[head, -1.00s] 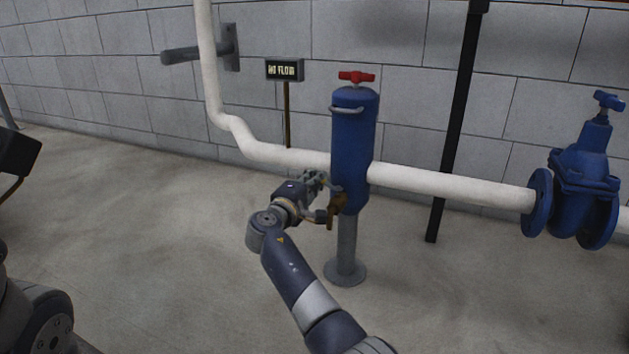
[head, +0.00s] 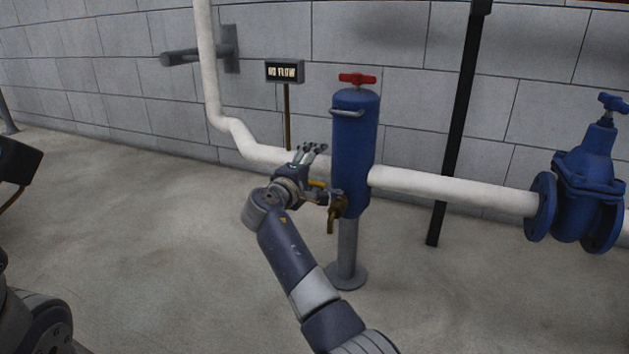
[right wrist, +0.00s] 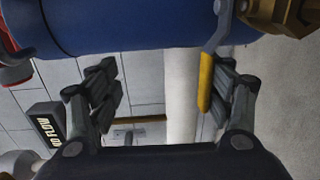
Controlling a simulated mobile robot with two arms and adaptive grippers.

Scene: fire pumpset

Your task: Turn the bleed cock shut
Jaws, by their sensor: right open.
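The bleed cock's brass body (head: 336,208) sits low on the left of the blue cylinder (head: 353,150). It also shows in the top right corner of the right wrist view (right wrist: 285,12). Its lever, with a yellow grip (right wrist: 206,82), reaches down between my right gripper's fingers in that view, close to the right-hand finger and far from the left-hand one. My right gripper (head: 319,173) is open beside the cylinder, with nothing clamped. In the head view the yellow grip (head: 318,184) is small and partly hidden. My left gripper cannot be made out.
A white pipe (head: 450,190) runs behind the cylinder to a blue gate valve (head: 585,180) on the right. A red handle (head: 357,79) tops the cylinder. A sign (head: 285,72) reads "NO FLOW". A black post (head: 455,140) stands behind the pipe. The floor in front is clear.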

